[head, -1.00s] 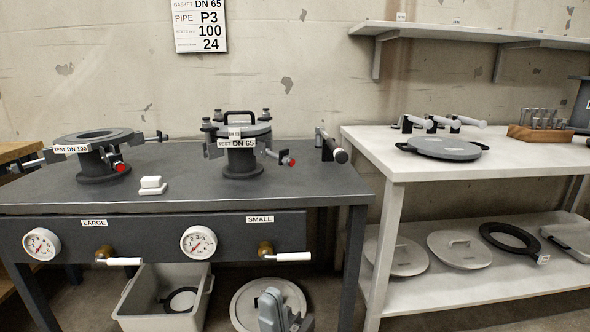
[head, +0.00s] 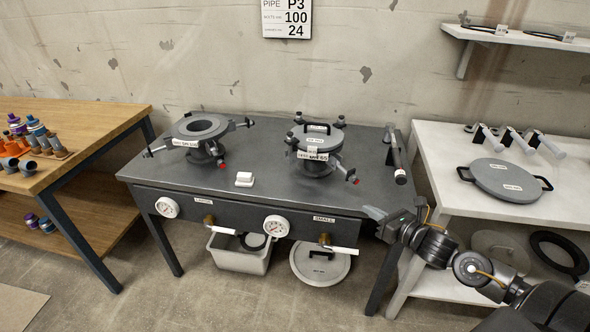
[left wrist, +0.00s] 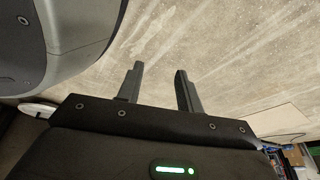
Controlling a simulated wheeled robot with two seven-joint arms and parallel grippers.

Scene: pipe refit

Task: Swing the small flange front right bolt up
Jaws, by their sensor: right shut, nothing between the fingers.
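The small flange (head: 316,150), labelled DN 65, stands on the right half of the dark bench in the head view, with a black-handled lid on it. Its front right bolt (head: 346,171) leans outward and down, its red tip pointing to the front right. The other bolts around the lid look upright. My right gripper (head: 374,213) is shut and empty in front of the bench's right front corner, below and right of the bolt and apart from it. My left gripper (left wrist: 160,82) shows only in the left wrist view, open and empty over the floor.
A black-handled tool (head: 396,158) lies along the bench's right edge. The large flange (head: 203,142) stands at left with bolts sticking outward. A white block (head: 244,179) sits between. Gauges and white-handled valves line the bench front. A white table (head: 450,195) stands at right.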

